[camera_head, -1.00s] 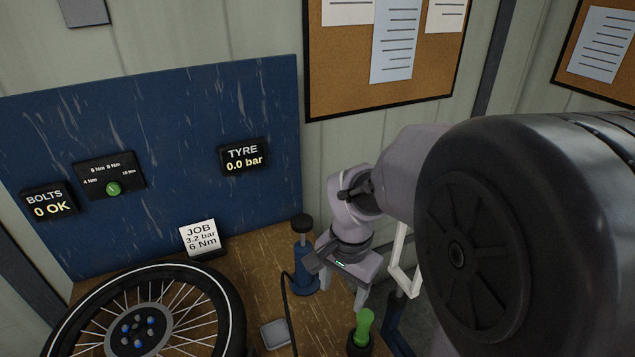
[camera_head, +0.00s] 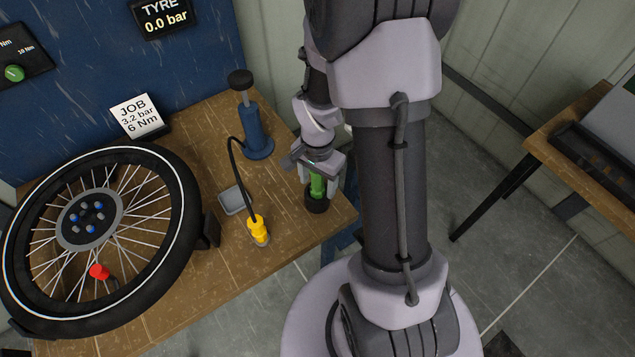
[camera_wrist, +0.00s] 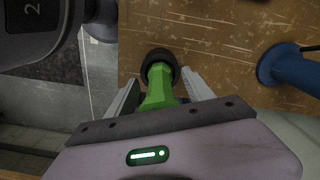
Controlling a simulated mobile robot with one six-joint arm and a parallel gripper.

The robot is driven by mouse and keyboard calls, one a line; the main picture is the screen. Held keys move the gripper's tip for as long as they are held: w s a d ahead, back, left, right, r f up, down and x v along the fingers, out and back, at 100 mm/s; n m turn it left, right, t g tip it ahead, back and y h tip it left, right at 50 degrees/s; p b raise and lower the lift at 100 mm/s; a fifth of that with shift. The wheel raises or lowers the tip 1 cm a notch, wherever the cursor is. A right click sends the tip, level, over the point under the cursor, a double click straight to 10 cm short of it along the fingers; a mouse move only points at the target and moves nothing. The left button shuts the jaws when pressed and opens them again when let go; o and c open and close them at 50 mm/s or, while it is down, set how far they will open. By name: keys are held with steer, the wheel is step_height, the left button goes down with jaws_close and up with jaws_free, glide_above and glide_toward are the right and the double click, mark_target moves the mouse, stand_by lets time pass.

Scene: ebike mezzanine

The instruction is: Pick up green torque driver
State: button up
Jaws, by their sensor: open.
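The green torque driver (camera_head: 317,186) stands upright in a dark round holder (camera_head: 317,204) near the right front corner of the wooden bench. My gripper (camera_head: 320,180) is above and around it, with one finger on each side. In the wrist view the green driver (camera_wrist: 158,88) lies between the two open fingers of my gripper (camera_wrist: 160,95), and its lower end meets the dark holder (camera_wrist: 159,62). A gap shows beside the driver, so the fingers appear apart from it. The driver's top is hidden behind the gripper body.
A blue pump (camera_head: 254,135) stands left of my gripper, its black hose running to a yellow fitting (camera_head: 258,229). A grey tray (camera_head: 232,201) and a spoked wheel (camera_head: 180,240) with a red piece (camera_head: 99,271) lie farther left. The bench's right edge is close by.

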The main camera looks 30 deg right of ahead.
steer(key=shift+f, duration=0.3)
steer(key=shift+r, duration=0.1)
jaws_close()
steer(key=shift+r, duration=0.1)
step_height(320, 180, up, 17)
steer(key=p, duration=0.8)
